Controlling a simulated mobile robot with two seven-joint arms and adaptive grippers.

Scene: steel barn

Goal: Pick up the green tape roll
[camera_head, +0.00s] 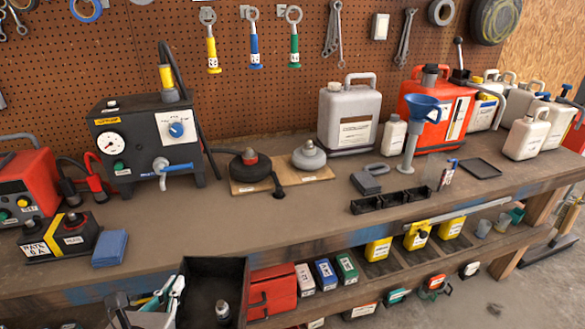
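I cannot make out a green tape roll in the head view. The rolls I can see are a blue one (86,9) at the top left of the pegboard, a grey one (440,12) and a large dark, yellowish one (494,20) at the top right. My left gripper (140,304) appears at the bottom left edge, cut off by the frame, below the bench's front. Dark and pale parts with teal pieces overlap there, so its opening is unclear. My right gripper is not in view.
The workbench (300,215) carries a gauge box (145,143), a red charger (25,185), white jugs and a red can (422,104) with a blue funnel (421,108). A black bin (235,268) and small boxes stand below. The bench middle is fairly clear.

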